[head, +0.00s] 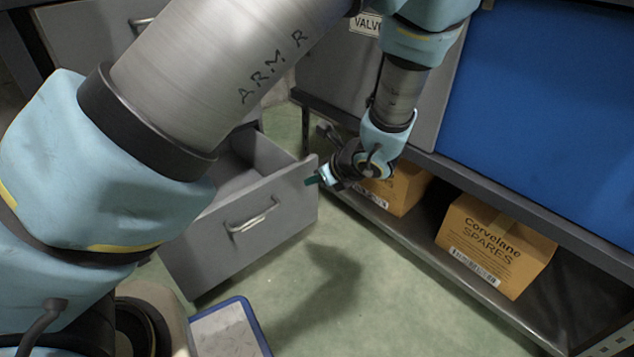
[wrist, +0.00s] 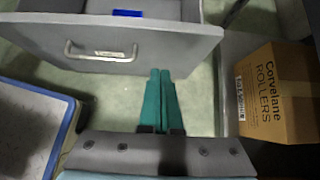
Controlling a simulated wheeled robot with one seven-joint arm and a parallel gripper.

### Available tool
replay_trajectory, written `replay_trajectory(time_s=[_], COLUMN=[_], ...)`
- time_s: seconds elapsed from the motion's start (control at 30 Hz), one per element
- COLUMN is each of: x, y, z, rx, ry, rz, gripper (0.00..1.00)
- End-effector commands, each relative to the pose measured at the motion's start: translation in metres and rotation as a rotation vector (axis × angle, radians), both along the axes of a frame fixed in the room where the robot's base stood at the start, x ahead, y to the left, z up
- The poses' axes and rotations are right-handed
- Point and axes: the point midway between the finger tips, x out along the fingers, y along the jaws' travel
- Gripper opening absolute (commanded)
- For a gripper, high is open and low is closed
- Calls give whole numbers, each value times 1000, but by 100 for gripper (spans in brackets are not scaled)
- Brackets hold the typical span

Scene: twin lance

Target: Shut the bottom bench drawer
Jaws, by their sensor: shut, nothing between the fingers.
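The bottom bench drawer (head: 243,232) is grey and stands pulled out, with its inside partly visible in the head view. Its metal handle (head: 253,215) is on the front panel. In the wrist view the drawer front (wrist: 165,45) spans the top left, with the handle (wrist: 100,52) left of my fingers. A small blue thing (wrist: 127,13) shows inside the drawer. My gripper (head: 312,180) has green fingers, which are together and empty. In the head view it is by the right end of the drawer front. In the wrist view the fingertips (wrist: 160,72) point toward the front panel's lower edge; contact cannot be told.
A lower shelf (head: 440,255) on the right holds a Corvelane Spares carton (head: 495,243) and another carton (head: 405,188), labelled Rollers in the wrist view (wrist: 275,95). A blue-rimmed tray-like thing (head: 228,332) lies in front of the drawer. Green floor (head: 350,310) is clear between.

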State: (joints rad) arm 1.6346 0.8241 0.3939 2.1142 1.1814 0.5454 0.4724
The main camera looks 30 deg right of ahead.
Motion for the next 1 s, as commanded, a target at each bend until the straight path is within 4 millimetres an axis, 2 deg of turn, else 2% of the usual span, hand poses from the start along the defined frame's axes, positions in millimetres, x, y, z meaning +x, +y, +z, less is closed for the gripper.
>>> replay_trajectory(time_s=[0.03,0.27,0.4,0.53,1.0], x=[9,41,62,72,76], y=[3,9,13,14,16], z=[-14,-44,-40,-39,-37], rx=[0,0,-3,-3,-1], ry=[-1,0,-1,1,2], rz=[4,6,6,4,4], gripper=[0,0,0,0,0])
